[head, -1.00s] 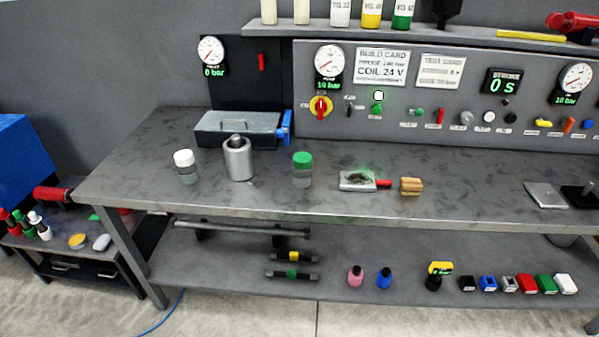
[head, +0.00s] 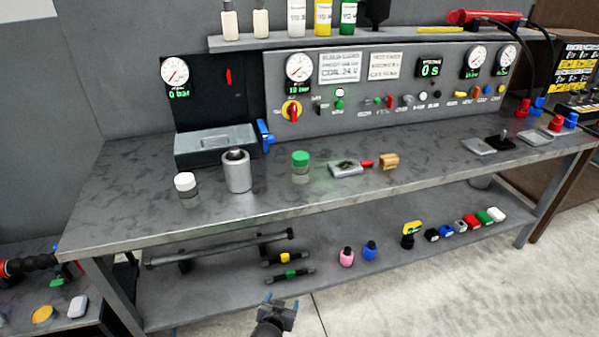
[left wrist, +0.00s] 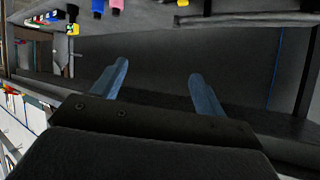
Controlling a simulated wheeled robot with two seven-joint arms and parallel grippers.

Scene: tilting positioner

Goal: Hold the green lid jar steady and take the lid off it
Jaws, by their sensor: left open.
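The green lid jar (head: 300,168) stands upright on the grey workbench (head: 130,205), its green lid on top of a clear grey body. It stands between a silver cylinder and a small tray. My left gripper (head: 283,308) shows at the bottom of the head view, low in front of the bench and well apart from the jar. In the left wrist view its two blue-grey fingers (left wrist: 158,88) are spread with nothing between them. The jar does not show in the left wrist view. My right gripper is in neither view.
A white-lidded jar (head: 186,188) and the silver cylinder (head: 237,172) stand left of the green jar. A small tray (head: 345,169) and a wooden block (head: 389,161) lie to its right. The lower shelf (head: 210,300) holds bottles and coloured blocks. The bench front is bare.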

